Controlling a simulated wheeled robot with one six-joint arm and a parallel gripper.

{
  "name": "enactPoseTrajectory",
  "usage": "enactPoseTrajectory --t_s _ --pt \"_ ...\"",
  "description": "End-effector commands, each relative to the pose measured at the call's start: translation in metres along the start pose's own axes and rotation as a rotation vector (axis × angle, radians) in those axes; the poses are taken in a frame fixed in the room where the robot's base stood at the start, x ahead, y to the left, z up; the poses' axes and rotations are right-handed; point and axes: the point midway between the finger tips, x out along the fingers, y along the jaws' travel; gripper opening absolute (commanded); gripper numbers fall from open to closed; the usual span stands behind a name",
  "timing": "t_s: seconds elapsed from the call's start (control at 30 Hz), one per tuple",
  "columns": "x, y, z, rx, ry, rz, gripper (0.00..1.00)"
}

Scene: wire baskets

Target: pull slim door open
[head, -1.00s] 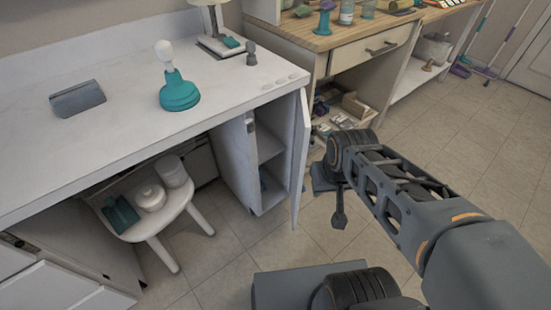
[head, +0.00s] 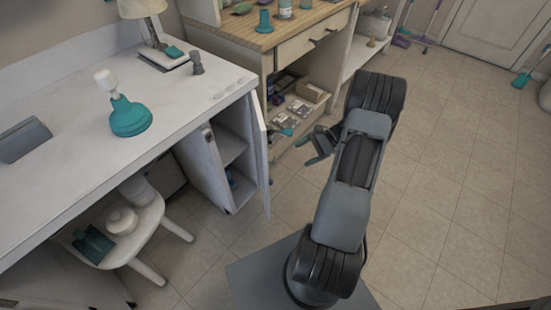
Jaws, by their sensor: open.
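The slim white door (head: 262,150) is on the narrow cabinet (head: 206,166) at the right end of the white counter. It stands swung out, seen nearly edge-on, and the cabinet's inner shelf (head: 231,149) shows. My gripper (head: 309,146) is open and empty, to the right of the door and apart from it, in front of the wooden desk's shelves. Its fingers are small in the picture and point left. The door's outer face and any handle on it are mostly hidden by the angle.
A stool (head: 147,243) with jars stands under the white counter (head: 75,148). A teal-based object (head: 129,116) and a lamp (head: 145,12) stand on the counter. A wooden desk (head: 282,33) with loaded shelves is behind my gripper. Open tiled floor (head: 440,180) lies to the right.

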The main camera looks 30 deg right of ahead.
Motion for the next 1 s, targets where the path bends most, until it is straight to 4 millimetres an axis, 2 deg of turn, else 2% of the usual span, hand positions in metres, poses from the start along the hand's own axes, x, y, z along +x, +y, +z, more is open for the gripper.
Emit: enactPoseTrajectory --t_s 0.1,0.2,0.33,0.8,1.0 --pt "-0.009 -0.003 -0.017 0.062 -0.06 -0.104 0.7" --pt "-0.013 -0.005 -0.025 0.087 -0.089 -0.156 0.7" --pt "-0.005 -0.008 -0.029 0.099 -0.106 -0.182 0.7" --pt "0.079 -0.023 -0.021 0.099 -0.106 -0.181 0.7" --pt "0.104 -0.028 -0.018 0.098 -0.105 -0.181 0.7"
